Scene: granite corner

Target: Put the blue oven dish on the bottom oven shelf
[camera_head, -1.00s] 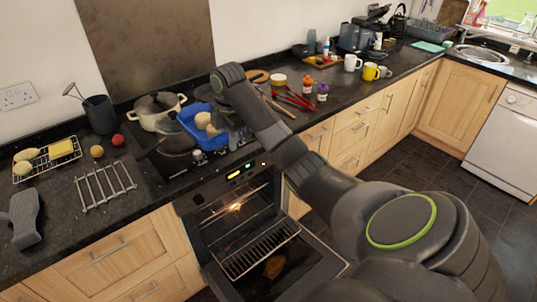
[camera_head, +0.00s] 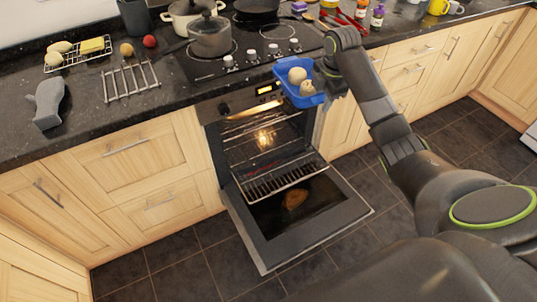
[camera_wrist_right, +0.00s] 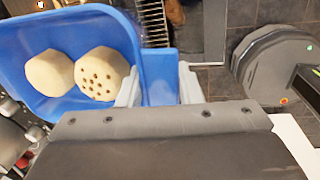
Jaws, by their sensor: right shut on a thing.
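My right gripper (camera_head: 333,78) is shut on the near right end of the blue oven dish (camera_head: 284,76). In the right wrist view my right gripper (camera_wrist_right: 160,88) has its fingers on either side of a blue tab of the dish (camera_wrist_right: 30,92). The dish holds two round cream-coloured pieces, one with dark holes (camera_wrist_right: 97,75). It is in the air in front of the hob's edge, above the right side of the oven. The oven (camera_head: 262,138) is lit inside, with its door (camera_head: 325,213) folded down. A wire shelf (camera_head: 253,188) sticks out low over the door. My left gripper is out of view.
A pan with a lid (camera_head: 209,38) stands on the hob. A wire trivet (camera_head: 131,84), a rack with food (camera_head: 76,58) and a grey object (camera_head: 49,102) lie on the counter at left. A brown patch (camera_head: 294,199) shows on the oven door. Floor beside the door is clear.

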